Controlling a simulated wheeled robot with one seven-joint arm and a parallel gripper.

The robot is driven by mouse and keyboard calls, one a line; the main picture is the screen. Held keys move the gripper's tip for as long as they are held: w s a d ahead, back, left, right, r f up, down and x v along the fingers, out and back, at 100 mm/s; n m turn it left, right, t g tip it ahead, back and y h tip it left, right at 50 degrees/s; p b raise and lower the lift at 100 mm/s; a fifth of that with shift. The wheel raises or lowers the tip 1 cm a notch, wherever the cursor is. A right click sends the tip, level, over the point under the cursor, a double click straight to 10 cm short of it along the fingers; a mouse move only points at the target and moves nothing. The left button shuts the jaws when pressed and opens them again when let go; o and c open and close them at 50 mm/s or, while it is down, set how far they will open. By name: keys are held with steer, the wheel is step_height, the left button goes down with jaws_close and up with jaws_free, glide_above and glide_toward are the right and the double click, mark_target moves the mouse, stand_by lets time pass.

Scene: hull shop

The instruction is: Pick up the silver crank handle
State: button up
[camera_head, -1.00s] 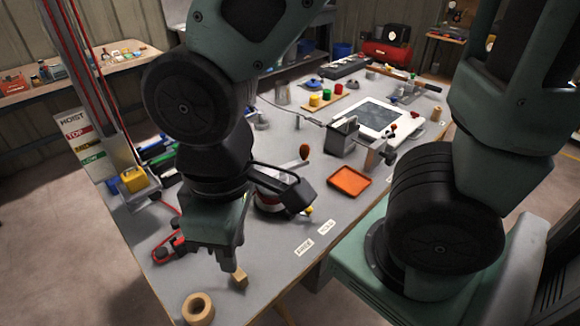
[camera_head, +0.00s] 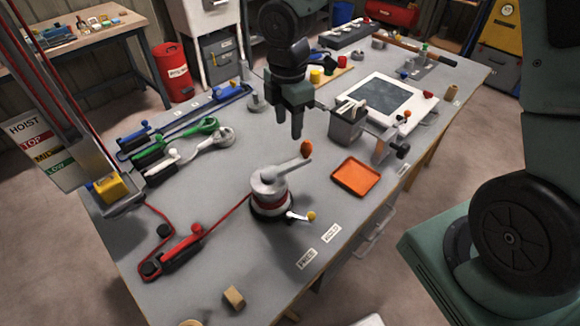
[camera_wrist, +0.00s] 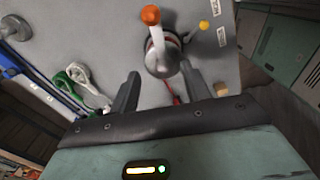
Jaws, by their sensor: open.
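The silver crank handle (camera_head: 288,169) sits on top of a silver-and-red winch drum (camera_head: 268,196) on the bench and points right. Its upright orange knob (camera_head: 306,148) is at the outer end. In the wrist view the crank handle (camera_wrist: 157,38) runs up from the winch top (camera_wrist: 162,62) to the orange knob (camera_wrist: 150,14). My gripper (camera_head: 289,130) is open and empty, fingers pointing down, above the bench and behind the winch, apart from the knob. In the wrist view the winch shows beyond and between my fingertips (camera_wrist: 160,80).
A small yellow-tipped lever (camera_head: 300,217) sticks out of the winch base. A red rope runs left to a red clamp (camera_head: 183,245). An orange tray (camera_head: 356,178) and a grey vise (camera_head: 346,127) stand to the right. Bare bench lies in front of the winch.

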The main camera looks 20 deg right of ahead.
glide_toward(288, 165)
steer(key=f, duration=0.5)
steer(key=shift+s+a+f+p, duration=0.15)
steer(key=shift+s+p, duration=0.1)
steer(key=shift+p, duration=0.15)
steer(key=shift+w+f+p, duration=0.15)
steer(key=shift+f+p, duration=0.3)
steer(key=shift+f, duration=1.15)
steer(key=shift+w+f+p, duration=0.1)
steer(key=shift+f+p, duration=0.3)
steer(key=shift+f, duration=1.15)
jaws_close()
